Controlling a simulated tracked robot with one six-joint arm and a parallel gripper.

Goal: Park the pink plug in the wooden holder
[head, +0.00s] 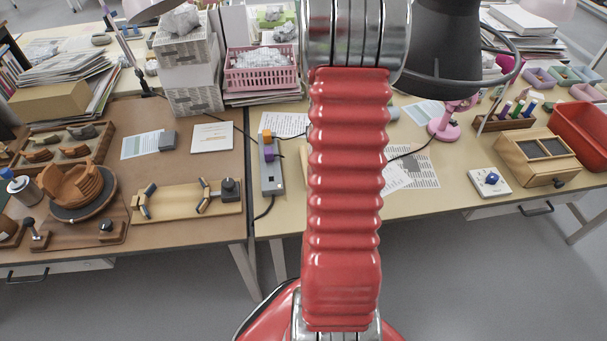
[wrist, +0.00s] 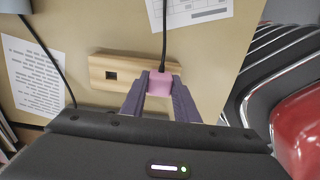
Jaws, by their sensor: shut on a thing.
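In the wrist view the pink plug (wrist: 160,84), with a black cord running up from it, sits between the purple fingers of my gripper (wrist: 159,90). The gripper is shut on it. The wooden holder (wrist: 132,65) is a pale block with a dark square hole showing in its left half. The plug overlaps the holder's right part. I cannot tell whether it is in the holder or just above it. In the head view my red arm covers the middle, and I cannot make out the plug, holder or gripper there.
Printed sheets (wrist: 35,75) lie around the holder. In the head view a grey power strip (head: 271,178) with orange and purple plugs lies left of my arm. A pink lamp base (head: 446,126), a wooden box (head: 538,160) and a red bin (head: 582,130) stand to the right.

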